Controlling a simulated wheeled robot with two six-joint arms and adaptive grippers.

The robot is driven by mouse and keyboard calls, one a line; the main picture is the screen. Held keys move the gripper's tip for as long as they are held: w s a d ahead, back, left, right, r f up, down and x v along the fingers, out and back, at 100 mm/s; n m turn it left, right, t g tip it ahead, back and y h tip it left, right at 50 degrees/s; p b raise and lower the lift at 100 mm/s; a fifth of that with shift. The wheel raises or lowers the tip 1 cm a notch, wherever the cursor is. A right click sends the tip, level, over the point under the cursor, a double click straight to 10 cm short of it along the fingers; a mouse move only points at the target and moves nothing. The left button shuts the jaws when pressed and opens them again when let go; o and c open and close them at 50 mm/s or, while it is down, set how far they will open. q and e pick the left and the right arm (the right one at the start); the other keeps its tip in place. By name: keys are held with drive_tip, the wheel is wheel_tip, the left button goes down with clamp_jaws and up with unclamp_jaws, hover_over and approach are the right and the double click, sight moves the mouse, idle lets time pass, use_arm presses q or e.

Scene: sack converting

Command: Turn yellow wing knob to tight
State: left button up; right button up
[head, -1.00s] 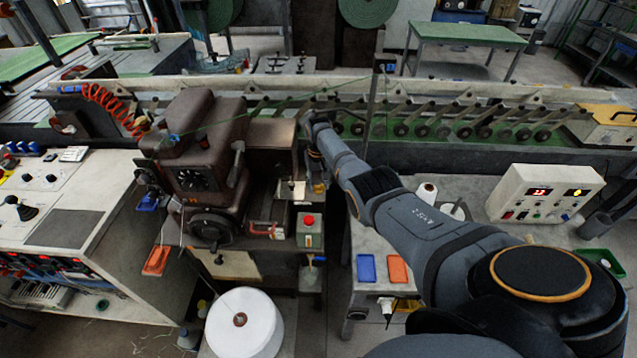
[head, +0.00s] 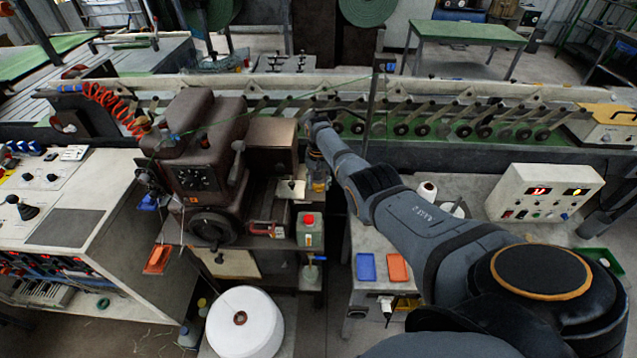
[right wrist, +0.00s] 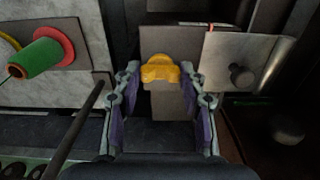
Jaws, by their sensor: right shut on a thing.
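The yellow wing knob (right wrist: 159,71) shows in the right wrist view, in front of a grey plate. My right gripper (right wrist: 160,78) has its two fingers on either side of the knob and is shut on it. In the head view my right gripper (head: 318,184) is small and partly hidden by my own forearm, beside the right side of the brown machine (head: 212,125). The knob cannot be made out clearly there. The angle of its wings is hard to judge. My left gripper is not in view.
A metal plate with a round peg (right wrist: 240,74) is right of the knob. A green and red spool (right wrist: 42,55) sits at left, with a dark rod (right wrist: 77,130) nearer the gripper. A green box with a red button (head: 309,230) stands below the gripper.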

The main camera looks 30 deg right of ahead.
sight(319, 185)
drive_tip(key=o, duration=1.1)
drive_tip(key=shift+o, duration=0.2)
wheel_tip(319, 185, up, 12)
